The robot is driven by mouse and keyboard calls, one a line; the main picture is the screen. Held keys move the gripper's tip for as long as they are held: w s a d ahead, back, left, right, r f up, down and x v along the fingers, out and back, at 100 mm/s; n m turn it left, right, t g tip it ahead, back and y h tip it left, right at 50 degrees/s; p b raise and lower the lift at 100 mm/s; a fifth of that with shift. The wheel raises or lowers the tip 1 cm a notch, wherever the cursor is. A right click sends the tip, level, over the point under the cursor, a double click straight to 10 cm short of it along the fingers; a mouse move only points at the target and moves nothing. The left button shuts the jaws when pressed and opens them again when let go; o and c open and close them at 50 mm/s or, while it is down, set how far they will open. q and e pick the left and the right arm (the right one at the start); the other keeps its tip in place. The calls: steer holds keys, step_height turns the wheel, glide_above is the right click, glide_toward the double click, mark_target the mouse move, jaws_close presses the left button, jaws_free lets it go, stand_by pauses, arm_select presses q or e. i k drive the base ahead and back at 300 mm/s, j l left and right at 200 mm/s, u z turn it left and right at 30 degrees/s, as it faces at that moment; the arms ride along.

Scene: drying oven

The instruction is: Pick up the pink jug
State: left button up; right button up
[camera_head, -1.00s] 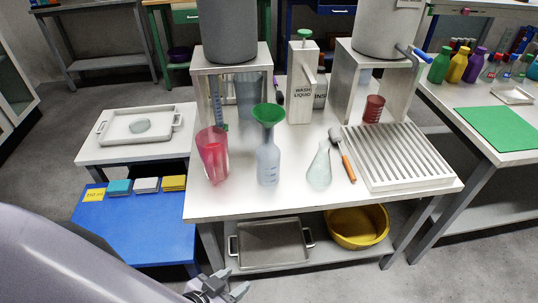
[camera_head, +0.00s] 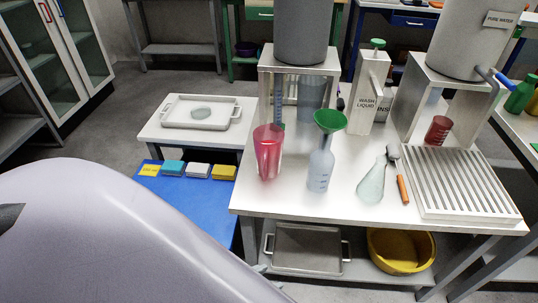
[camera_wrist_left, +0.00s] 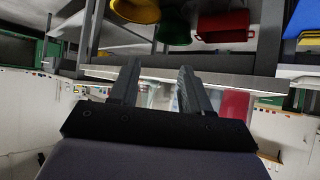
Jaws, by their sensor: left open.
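The pink jug (camera_head: 268,152) stands upright on the white table, near its left front corner. It is translucent, and nothing holds it. In the left wrist view, where the scene looks upside down, the pink jug (camera_wrist_left: 235,106) shows to the right of the fingers. My left gripper (camera_wrist_left: 160,66) is open, with two dark fingers apart and nothing seen between them. In the head view my left arm hides nearly all of this gripper; only a small bit shows by the table's front edge. The gripper is apart from the jug. My right gripper is not in view.
A bottle with a green funnel (camera_head: 329,122) stands close right of the jug. A glass flask (camera_head: 371,181), a brush (camera_head: 398,170) and a white rack (camera_head: 455,180) lie farther right. A metal stand (camera_head: 265,85) is behind. A yellow bowl (camera_head: 400,250) is below.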

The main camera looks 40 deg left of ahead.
mark_target(268, 139)
steer(key=i+l+u, duration=0.25)
steer(key=u, duration=0.15)
steer(key=i+l+u, duration=0.55)
steer(key=l+u, duration=0.2)
steer(key=k+l+u, duration=0.1)
steer(key=i, duration=0.1)
steer(key=l+z, duration=0.05)
